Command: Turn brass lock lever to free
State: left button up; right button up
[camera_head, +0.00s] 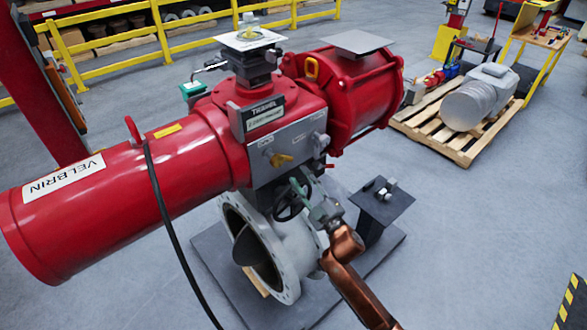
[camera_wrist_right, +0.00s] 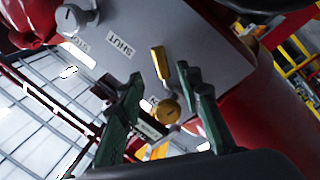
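The brass lock lever (camera_head: 281,160) sits on the grey front panel (camera_head: 289,147) of the red valve actuator. In the right wrist view the lever shows as a brass handle (camera_wrist_right: 158,62) above a round brass hub (camera_wrist_right: 167,110). My right gripper (camera_head: 298,188) is in front of and just below the panel. In the right wrist view its two green fingers (camera_wrist_right: 165,95) are spread, with the hub showing between them. I cannot tell if either finger touches the lever. A SHUT label (camera_wrist_right: 120,46) is beside the handle. My left gripper is not in view.
The red actuator cylinder (camera_head: 130,185) reaches left, with a black cable (camera_head: 165,205) hanging in front. A pale flanged valve body (camera_head: 285,265) stands below. A dark plate on a post (camera_head: 382,200) is right of my gripper. A wooden pallet (camera_head: 425,125) stands farther right.

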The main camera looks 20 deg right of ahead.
jog(key=v, duration=0.5)
dwell(0.4)
jog(key=s+d+f+m+g+h+b, duration=0.1)
jog(key=d+f+m+g+h+b, duration=0.15)
jog(key=f, duration=1.75)
jog(key=s+d+f+m+g+h+b, duration=0.15)
jog(key=d+f+g, duration=0.25)
jog(key=f, duration=1.6)
jog(key=s+d+f+m+g, duration=0.15)
jog(key=s+f, duration=0.25)
jog(key=f, duration=0.4)
jog(key=s+f+m+g, duration=0.15)
jog(key=s+f, duration=0.25)
jog(key=f, duration=0.4)
jog(key=s+a+f+m+g+b, duration=0.1)
jog(key=s+f+m+g+b, duration=0.35)
jog(key=s+f, duration=1.7)
jog(key=s+a+f+g, duration=0.1)
jog(key=s+f, duration=0.3)
jog(key=s, duration=0.8)
jog(key=s+a+f+g, duration=0.2)
jog(key=s+f+g, duration=0.2)
jog(key=s, duration=0.7)
jog(key=shift+s+a+f+n+y, duration=0.2)
jog(key=shift+s+f+n+y, duration=0.15)
jog(key=shift+f, duration=0.3)
